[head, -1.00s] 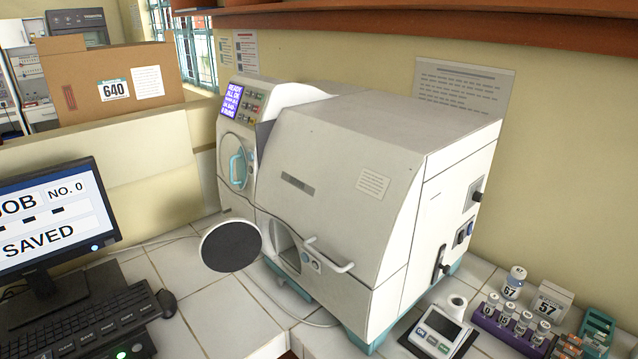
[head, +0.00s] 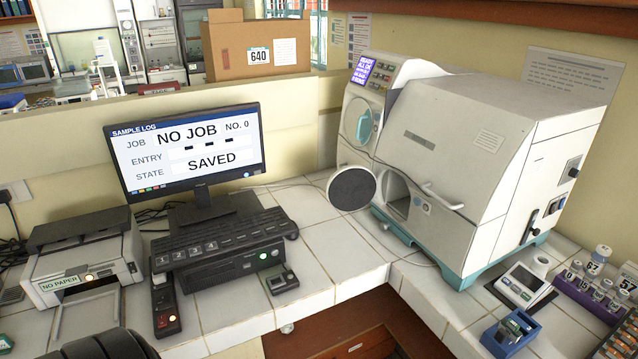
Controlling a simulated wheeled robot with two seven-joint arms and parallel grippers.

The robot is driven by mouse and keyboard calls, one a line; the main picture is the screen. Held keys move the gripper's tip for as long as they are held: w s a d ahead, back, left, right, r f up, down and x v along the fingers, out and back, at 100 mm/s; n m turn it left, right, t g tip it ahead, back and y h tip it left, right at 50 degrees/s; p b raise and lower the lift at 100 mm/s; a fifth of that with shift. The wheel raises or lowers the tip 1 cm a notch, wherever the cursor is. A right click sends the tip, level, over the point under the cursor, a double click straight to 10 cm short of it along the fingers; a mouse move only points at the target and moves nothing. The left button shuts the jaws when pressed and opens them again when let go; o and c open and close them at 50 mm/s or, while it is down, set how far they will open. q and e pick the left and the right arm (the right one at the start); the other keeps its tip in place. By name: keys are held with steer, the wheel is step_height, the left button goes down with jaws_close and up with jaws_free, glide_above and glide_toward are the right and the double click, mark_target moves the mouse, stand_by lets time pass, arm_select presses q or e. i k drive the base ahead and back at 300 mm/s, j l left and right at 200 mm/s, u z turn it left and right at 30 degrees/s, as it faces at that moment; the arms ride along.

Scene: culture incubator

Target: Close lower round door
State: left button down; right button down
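The lower round door (head: 352,189) of the incubator (head: 458,160) stands swung open to the left of its opening, showing its dark face with a pale rim. The lower opening (head: 400,198) behind it is uncovered, with its right part visible. Neither gripper shows in the head view.
A monitor (head: 190,150) reading SAVED and a keyboard (head: 222,232) stand left of the incubator. A printer (head: 82,262) is at far left. A scale (head: 521,284), a blue holder (head: 509,333) and a purple vial rack (head: 590,296) are at right. Tiles before the door are mostly clear.

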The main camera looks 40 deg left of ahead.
mark_target(352, 187)
steer(key=k+u, duration=0.1)
steer(key=u, duration=0.3)
steer(key=k+u, duration=0.15)
steer(key=u, duration=0.3)
steer(key=k+j+u, duration=0.1)
steer(key=u, duration=0.3)
